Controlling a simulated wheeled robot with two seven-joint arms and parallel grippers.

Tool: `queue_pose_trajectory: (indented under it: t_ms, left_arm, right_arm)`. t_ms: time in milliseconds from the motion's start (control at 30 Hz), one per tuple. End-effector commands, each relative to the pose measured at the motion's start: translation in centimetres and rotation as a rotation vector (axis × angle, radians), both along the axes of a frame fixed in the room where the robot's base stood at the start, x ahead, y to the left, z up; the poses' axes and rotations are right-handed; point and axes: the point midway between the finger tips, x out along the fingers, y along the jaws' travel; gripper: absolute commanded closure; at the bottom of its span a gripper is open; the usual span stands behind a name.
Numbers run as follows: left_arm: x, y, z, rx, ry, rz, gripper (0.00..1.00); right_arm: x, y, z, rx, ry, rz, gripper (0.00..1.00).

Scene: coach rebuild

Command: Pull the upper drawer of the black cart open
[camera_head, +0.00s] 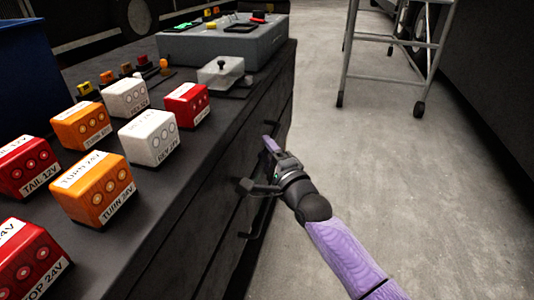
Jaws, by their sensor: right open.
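The black cart (195,222) runs along the left, its drawer fronts facing right toward the floor. My right gripper (257,166), on a purple arm, is open beside the cart's front, close to the upper part of the drawer faces. One finger points toward the drawer front and the other lies farther back. I cannot tell whether it touches the cart. A dark bar handle (252,229) shows on the front below and nearer than the gripper. The upper drawer's handle near the gripper is hard to make out. The drawers look shut. My left gripper is not in view.
The cart top carries several labelled blocks, such as an orange one (93,190) and a white one (150,137). A grey case (225,44) stands at its far end. A wheeled metal frame (395,55) stands farther back. The concrete floor (420,200) at right is clear.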

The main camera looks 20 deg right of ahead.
Motion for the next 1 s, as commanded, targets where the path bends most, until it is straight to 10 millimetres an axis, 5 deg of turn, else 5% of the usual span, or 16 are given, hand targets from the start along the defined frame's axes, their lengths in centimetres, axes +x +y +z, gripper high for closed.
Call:
queue_pose_trajectory:
  t_ms: [33,267,1000]
  left_arm:
    - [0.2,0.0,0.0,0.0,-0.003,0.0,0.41]
    - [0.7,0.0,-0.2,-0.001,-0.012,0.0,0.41]
    - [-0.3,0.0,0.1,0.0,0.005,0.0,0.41]
  right_arm:
    - [0.0,0.0,0.0,0.0,0.0,0.0,0.5]
    - [0.0,0.0,0.0,0.0,0.0,0.0,0.99]
    - [0.0,0.0,-0.1,0.0,0.001,0.0,1.0]
